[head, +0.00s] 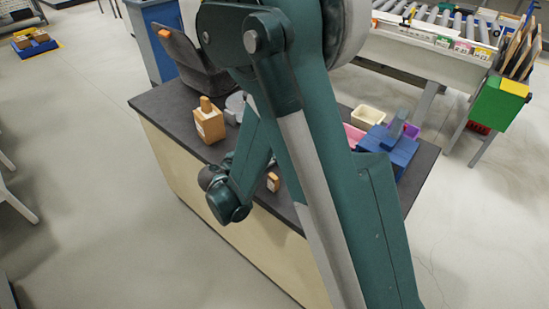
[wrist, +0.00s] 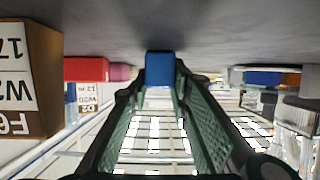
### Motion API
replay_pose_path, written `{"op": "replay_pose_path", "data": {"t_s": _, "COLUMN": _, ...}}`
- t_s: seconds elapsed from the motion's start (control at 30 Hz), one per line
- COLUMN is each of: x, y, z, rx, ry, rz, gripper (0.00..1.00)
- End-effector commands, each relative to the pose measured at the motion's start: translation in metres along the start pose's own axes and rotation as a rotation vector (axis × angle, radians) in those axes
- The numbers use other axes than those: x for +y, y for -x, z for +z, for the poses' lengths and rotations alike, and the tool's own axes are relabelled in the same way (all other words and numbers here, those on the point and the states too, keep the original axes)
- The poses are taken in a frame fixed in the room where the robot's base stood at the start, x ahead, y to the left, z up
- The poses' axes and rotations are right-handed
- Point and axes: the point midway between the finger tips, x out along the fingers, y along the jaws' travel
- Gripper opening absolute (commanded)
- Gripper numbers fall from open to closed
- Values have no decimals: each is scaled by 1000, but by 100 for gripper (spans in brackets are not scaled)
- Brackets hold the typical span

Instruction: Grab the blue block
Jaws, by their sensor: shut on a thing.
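The blue block (wrist: 160,68) shows in the wrist view, at the far end of my fingers and against the dark table top. My gripper (wrist: 160,84) has its two green ribbed fingers on either side of the block, shut on it at the tips. The wrist picture is upside down, with the table top (wrist: 230,30) along its upper part. In the head view my arm crosses the middle of the table, and I cannot make out the fingers or the held block there.
The dark table (head: 165,100) holds a wooden block (head: 208,122), a small orange piece (head: 272,181), a cream bin (head: 367,117) and a blue bin (head: 398,150). In the wrist view a labelled box (wrist: 30,80) and a red block (wrist: 86,69) stand left.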

Motion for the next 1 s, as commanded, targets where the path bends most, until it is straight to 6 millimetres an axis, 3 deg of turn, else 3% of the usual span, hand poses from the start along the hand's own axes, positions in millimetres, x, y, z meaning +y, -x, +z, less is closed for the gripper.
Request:
{"op": "replay_pose_path", "data": {"t_s": 0.47, "x": 0, "y": 4, "z": -12, "rx": 0, "ry": 0, "rz": 0, "gripper": 9}}
{"op": "replay_pose_path", "data": {"t_s": 1.0, "x": 0, "y": 27, "z": -75, "rx": 0, "ry": 0, "rz": 0, "gripper": 9}}
